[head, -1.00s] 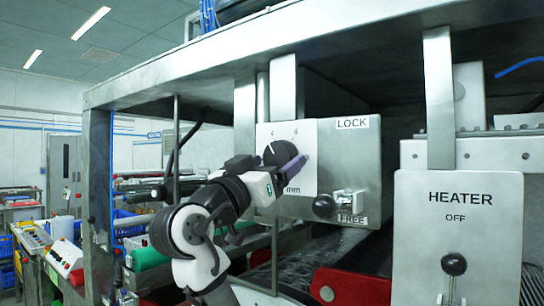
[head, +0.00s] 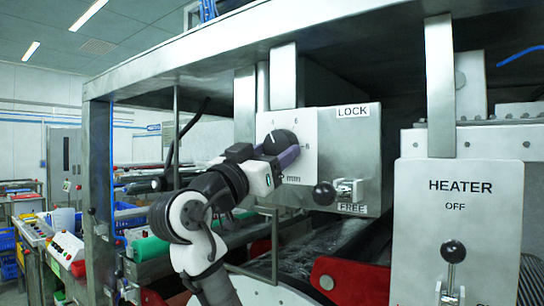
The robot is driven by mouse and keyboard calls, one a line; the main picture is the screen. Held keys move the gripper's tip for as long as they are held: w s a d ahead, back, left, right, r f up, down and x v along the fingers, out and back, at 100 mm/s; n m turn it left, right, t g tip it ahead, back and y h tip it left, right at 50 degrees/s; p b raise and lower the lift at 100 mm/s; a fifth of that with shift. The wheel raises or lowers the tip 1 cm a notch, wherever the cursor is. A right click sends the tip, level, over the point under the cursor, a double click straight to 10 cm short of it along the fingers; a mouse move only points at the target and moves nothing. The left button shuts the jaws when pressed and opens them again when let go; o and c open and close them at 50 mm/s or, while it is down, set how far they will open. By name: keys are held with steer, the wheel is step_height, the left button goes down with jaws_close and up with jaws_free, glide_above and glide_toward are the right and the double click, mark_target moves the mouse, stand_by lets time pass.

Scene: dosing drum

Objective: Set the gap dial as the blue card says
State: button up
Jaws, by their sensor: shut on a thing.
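The gap dial is a black round knob (head: 281,140) on a pale plate (head: 303,173) marked with numbers and "mm". A thin white pointer line shows on the knob's upper left side, toward the 4. The 6 lies at upper right and an 8 at the right edge. My gripper (head: 286,157) reaches in from the lower left. Its purple fingers are shut on the knob, and the hand covers the plate's lower left. The blue card is not in view.
Right of the dial, a black-balled lock lever (head: 324,193) sits low by the FREE label, with LOCK above. A HEATER panel (head: 458,230) marked OFF, with its own lever (head: 453,252), stands at right. A steel post (head: 98,190) stands left of my arm.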

steer(key=m, duration=0.1)
steer(key=m+g+h+b, duration=0.1)
steer(key=m, duration=0.1)
steer(key=shift+w+a+f, duration=0.1)
steer(key=shift+a, duration=0.1)
steer(key=m, duration=0.2)
steer(key=m+g+h, duration=0.1)
steer(key=m, duration=0.1)
steer(key=shift+w+a+g+b, duration=0.1)
steer(key=shift+g+b, duration=0.2)
steer(key=shift+b, duration=0.05)
steer(key=m+g, duration=0.1)
steer(key=m, duration=0.1)
steer(key=m+g+h, duration=0.1)
steer(key=m, duration=0.1)
steer(key=shift+a+r+p, duration=0.1)
steer(key=shift+r+p, duration=0.2)
steer(key=shift+r, duration=0.1)
steer(key=shift+w+m+g+p, duration=0.1)
steer(key=shift+m+g+p, duration=0.5)
steer(key=shift+m, duration=1.3)
steer(key=shift+g, duration=0.3)
steer(key=o, duration=1)
steer(key=shift+c, duration=0.2)
